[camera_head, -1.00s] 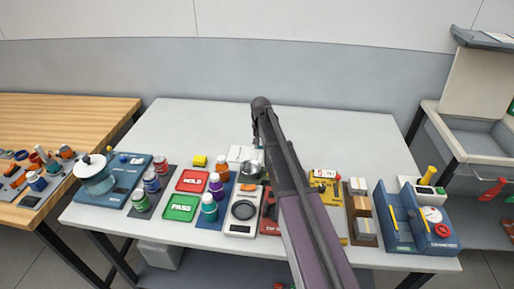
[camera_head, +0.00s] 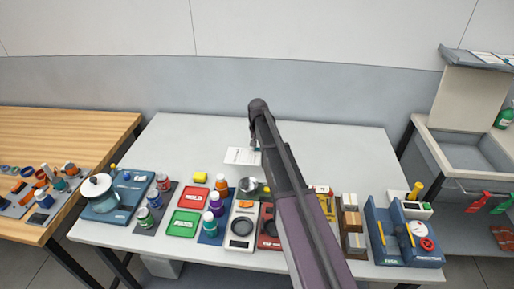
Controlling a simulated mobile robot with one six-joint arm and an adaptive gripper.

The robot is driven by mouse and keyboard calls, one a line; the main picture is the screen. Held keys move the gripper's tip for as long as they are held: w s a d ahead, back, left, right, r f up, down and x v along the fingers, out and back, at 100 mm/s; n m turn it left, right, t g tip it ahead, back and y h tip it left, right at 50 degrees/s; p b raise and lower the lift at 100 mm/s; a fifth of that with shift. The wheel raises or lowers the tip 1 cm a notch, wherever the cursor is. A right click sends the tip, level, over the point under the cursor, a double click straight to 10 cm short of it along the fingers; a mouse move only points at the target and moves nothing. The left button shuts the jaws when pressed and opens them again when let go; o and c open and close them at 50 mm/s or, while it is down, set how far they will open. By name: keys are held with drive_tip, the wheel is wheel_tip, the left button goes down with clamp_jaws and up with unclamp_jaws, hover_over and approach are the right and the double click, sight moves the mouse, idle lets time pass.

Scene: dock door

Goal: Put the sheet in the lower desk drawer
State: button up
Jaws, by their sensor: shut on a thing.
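The white sheet (camera_head: 239,156) shows over the back middle of the white table, just left of my arm. My gripper (camera_head: 254,148) is small and partly hidden at the end of my dark arm. It is shut on the sheet at its right edge. The sheet looks roughly flat and clear of the items in front of it; its exact height above the table is hard to tell. I cannot make out the lower desk drawer in this view.
The white table (camera_head: 330,145) is bare at the back. Along its front stand several bottles, red (camera_head: 194,195) and green (camera_head: 182,223) trays, a scale (camera_head: 240,230), a metal pot (camera_head: 248,186) and a blue fixture (camera_head: 405,240). A wooden bench (camera_head: 60,115) is left, a sink (camera_head: 470,150) right.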

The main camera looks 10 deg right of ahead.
drive_tip(key=shift+r+p, duration=0.5)
drive_tip(key=shift+r, duration=0.3)
drive_tip(key=shift+r, duration=0.1)
wheel_tip(320, 180, up, 10)
drive_tip(key=p, duration=1)
drive_tip(key=shift+s, duration=0.1)
